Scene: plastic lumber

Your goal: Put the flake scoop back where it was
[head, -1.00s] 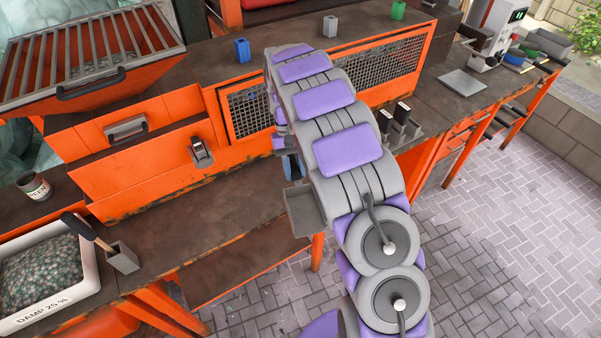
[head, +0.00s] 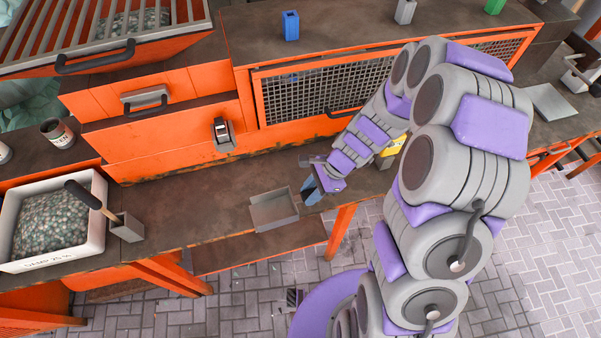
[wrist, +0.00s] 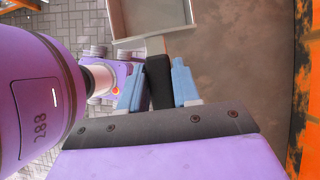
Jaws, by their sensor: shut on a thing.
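The flake scoop (head: 274,211) has a shallow grey pan and a dark handle. In the head view its pan shows against the front part of the brown bench. My gripper (head: 313,190) is at its right, with blue fingers. In the wrist view my gripper (wrist: 157,80) is shut on the scoop's black handle (wrist: 159,82). The pan (wrist: 150,22) extends ahead of the fingers, at the top of the picture, near the bench's front edge. I cannot tell whether the pan touches the bench. The handle is mostly hidden in the head view.
A white tub (head: 88,242) of flakes stands at the left. The orange cabinet (head: 170,150) backs the bench (head: 205,208). The bench between holder and scoop is clear. Paving lies below the front edge.

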